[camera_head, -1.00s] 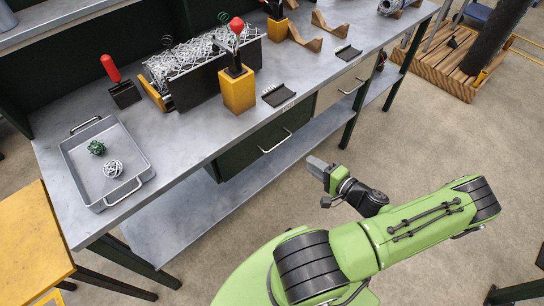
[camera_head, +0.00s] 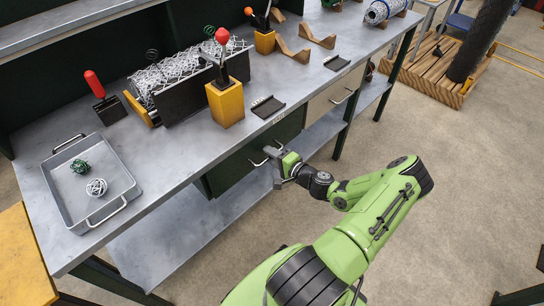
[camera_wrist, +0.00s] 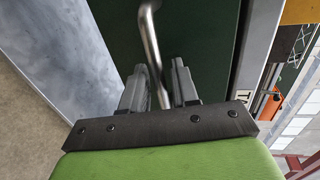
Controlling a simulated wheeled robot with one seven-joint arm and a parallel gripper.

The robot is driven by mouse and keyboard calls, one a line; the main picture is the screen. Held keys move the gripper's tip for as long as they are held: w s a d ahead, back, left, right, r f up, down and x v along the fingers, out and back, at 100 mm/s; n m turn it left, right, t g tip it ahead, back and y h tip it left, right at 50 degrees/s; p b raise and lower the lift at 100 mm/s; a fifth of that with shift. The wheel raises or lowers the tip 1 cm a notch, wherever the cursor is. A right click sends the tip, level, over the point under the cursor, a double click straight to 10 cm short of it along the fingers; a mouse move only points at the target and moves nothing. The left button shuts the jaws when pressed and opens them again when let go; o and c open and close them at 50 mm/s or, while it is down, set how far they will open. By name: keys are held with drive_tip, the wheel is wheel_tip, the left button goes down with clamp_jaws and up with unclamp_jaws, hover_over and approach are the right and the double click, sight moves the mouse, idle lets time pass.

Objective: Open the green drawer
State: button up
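The green drawer (camera_head: 233,170) is a dark green front under the grey workbench top, and it looks shut. Its silver bar handle (camera_head: 258,162) shows beside my gripper (camera_head: 276,158), which has reached the drawer front. In the wrist view, the handle (camera_wrist: 151,42) runs down between the two fingers of my gripper (camera_wrist: 162,84), against the dark green face (camera_wrist: 200,35). The fingers stand apart on either side of the bar. A gap shows on the right of the bar; contact on the left is unclear.
On the bench (camera_head: 190,150) are a grey tray (camera_head: 66,205), a yellow block (camera_head: 226,104) and a black holder (camera_head: 268,107). A lower shelf (camera_head: 170,235) runs beneath.

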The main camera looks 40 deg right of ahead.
clamp_jaws()
drive_tip(key=shift+s, duration=0.1)
drive_tip(key=f+v, duration=0.2)
drive_tip(key=v, duration=1.1)
drive_tip(key=s+a+f+v, duration=0.1)
drive_tip(key=f+v, duration=0.2)
drive_tip(key=v, duration=0.9)
drive_tip(key=shift+s+d, duration=0.4)
drive_tip(key=shift+s, duration=0.05)
unclamp_jaws()
